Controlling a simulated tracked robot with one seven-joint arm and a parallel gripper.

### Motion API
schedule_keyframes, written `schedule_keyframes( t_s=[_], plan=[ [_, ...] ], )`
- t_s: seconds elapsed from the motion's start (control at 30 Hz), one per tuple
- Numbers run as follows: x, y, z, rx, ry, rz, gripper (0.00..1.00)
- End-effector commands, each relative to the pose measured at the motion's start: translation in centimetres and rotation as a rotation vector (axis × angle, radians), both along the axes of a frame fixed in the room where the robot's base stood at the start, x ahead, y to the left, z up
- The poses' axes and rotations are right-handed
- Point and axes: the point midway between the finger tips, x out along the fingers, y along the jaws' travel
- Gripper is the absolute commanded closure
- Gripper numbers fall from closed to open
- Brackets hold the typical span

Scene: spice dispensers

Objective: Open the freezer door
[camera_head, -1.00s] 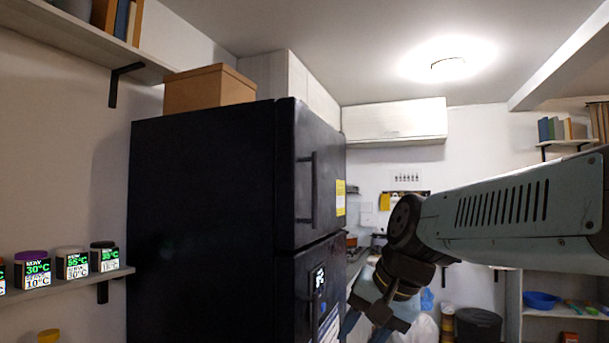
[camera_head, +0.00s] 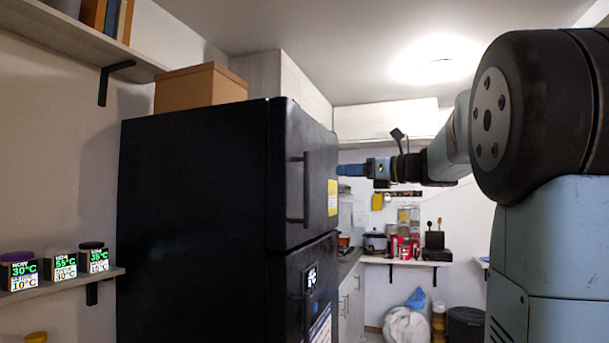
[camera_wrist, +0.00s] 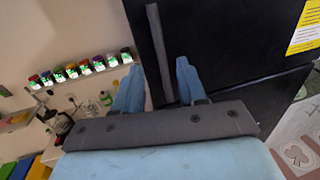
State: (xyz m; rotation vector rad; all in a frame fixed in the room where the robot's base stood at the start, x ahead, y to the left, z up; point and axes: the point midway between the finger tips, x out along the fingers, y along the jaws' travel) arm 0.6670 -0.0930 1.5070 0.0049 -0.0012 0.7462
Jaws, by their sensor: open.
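A tall black fridge stands in the head view, with an upper door (camera_head: 318,165) and a lower door (camera_head: 318,270). The upper door has a long vertical black handle (camera_head: 306,188). My gripper (camera_head: 342,170) is level with the upper door, at its right edge in the picture. In the wrist view, my gripper (camera_wrist: 159,75) is open, with its two blue fingers apart. The handle (camera_wrist: 160,50) shows between the fingers, running up past their tips. I cannot tell whether the fingers touch it. No grip on the handle shows.
A cardboard box (camera_head: 200,88) sits on top of the fridge. A shelf with several labelled jars (camera_head: 60,270) is on the left wall. A counter (camera_head: 348,265) and a wall shelf (camera_head: 405,263) with kitchen items lie beyond. A yellow label (camera_head: 332,197) is on the upper door.

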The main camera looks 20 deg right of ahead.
Motion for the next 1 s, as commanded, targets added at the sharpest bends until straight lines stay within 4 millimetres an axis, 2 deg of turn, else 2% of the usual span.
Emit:
schedule_keyframes(
  t_s=[0.6, 0.8, 1.0],
  plan=[
    [7.4, 7.1, -0.1, -0.004, 0.000, 0.004, 0.59],
    [9.0, 8.5, -0.1, -0.004, 0.000, 0.002, 0.59],
    [9.5, 8.9, -0.1, -0.004, -0.001, 0.001, 0.59]
  ],
)
